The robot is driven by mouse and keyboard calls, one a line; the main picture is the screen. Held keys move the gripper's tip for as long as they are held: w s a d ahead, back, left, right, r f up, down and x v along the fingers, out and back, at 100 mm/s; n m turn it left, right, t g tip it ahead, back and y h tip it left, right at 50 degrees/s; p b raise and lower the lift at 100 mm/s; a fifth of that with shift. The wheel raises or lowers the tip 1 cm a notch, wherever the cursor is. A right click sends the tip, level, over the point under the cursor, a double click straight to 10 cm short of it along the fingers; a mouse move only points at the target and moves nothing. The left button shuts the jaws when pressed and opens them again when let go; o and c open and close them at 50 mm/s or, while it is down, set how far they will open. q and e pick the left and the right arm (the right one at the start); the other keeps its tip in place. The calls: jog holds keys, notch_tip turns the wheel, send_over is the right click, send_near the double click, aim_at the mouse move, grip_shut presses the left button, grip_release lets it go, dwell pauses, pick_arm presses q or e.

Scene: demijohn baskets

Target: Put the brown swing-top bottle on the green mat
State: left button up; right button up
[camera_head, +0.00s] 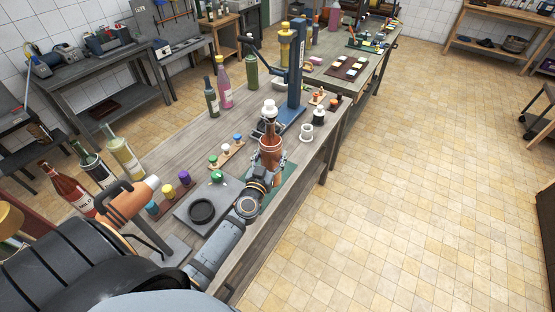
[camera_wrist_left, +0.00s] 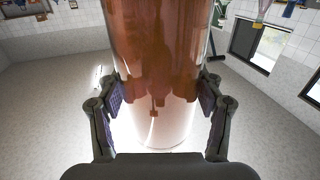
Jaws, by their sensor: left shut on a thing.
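The brown swing-top bottle (camera_head: 270,148) stands upright near the table's right edge, with a white top. My left gripper (camera_head: 267,170) is shut around its lower part, and the bottle fills the middle of the left wrist view (camera_wrist_left: 155,45) between both fingers (camera_wrist_left: 160,95). The green mat (camera_head: 287,174) shows beside and behind the gripper. The gripper hides part of the mat and the bottle's base, so I cannot tell whether the bottle touches the mat. My right gripper is in neither view.
A blue press (camera_head: 296,75) stands behind the bottle, with a white cup-like piece (camera_head: 306,132) to its right. A grey plate (camera_head: 182,212) with a black ring lies to the left. Several bottles and coloured stoppers stand farther left. The table's right edge is close.

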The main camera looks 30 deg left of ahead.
pick_arm(q)
jog(key=w+a+f+b, duration=0.3)
jog(key=a+f+b, duration=0.5)
jog(key=f+b, duration=0.1)
jog(key=shift+f, duration=0.6)
jog(key=shift+f+b, duration=0.1)
jog(key=shift+b, duration=0.2)
jog(key=o, duration=1.8)
jog(key=shift+s+d+f, duration=0.1)
jog(key=shift+c, duration=0.2)
jog(key=shift+o, duration=0.3)
